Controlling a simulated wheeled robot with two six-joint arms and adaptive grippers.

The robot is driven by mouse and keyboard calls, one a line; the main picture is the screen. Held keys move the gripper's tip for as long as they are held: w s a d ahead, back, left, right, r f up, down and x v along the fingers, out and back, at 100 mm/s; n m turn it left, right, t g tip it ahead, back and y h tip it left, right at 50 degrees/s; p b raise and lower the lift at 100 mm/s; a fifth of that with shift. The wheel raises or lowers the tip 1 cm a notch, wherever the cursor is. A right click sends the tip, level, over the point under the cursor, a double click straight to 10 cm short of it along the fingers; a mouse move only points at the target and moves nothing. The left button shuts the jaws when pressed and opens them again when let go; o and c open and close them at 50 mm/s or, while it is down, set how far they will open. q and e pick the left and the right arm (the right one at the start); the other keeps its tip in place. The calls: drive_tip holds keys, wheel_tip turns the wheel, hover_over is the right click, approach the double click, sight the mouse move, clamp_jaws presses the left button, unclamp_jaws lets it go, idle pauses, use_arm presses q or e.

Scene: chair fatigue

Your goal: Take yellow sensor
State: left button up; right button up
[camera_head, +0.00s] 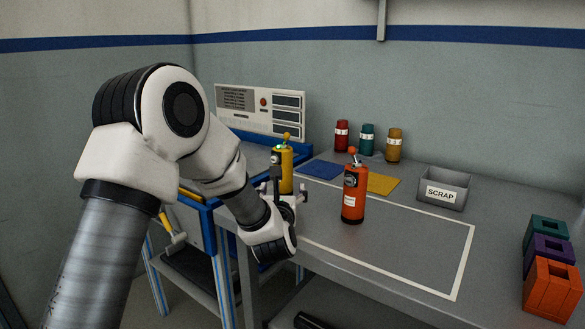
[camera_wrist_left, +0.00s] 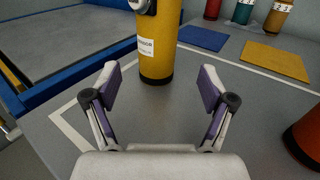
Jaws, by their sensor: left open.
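The yellow sensor (camera_head: 286,172) is an upright yellow cylinder with a small knob on top. It stands near the left end of the grey table, partly hidden by my left gripper (camera_head: 286,197) in the head view. In the left wrist view, the yellow sensor (camera_wrist_left: 157,50) stands just beyond the fingertips, roughly centred between them, with a white label on its side. My left gripper (camera_wrist_left: 156,88) is open and empty, its two fingers spread low over the table. My right gripper is not in view.
An orange cylinder (camera_head: 354,195) stands right of the yellow sensor. Blue (camera_head: 321,169) and yellow (camera_head: 382,184) mats lie behind. Red, teal and amber canisters (camera_head: 367,139) stand at the back. A grey SCRAP bin (camera_head: 443,188) and coloured blocks (camera_head: 551,290) are at right. The front middle is clear.

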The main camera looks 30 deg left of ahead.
use_arm(q)
drive_tip(key=x, duration=0.5)
drive_tip(key=r+x, duration=0.1)
drive_tip(key=x, duration=0.1)
drive_tip(key=shift+w+a, duration=0.2)
drive_tip(key=shift+a, duration=0.15)
drive_tip(key=shift+r, duration=0.1)
drive_tip(key=c, duration=1.4)
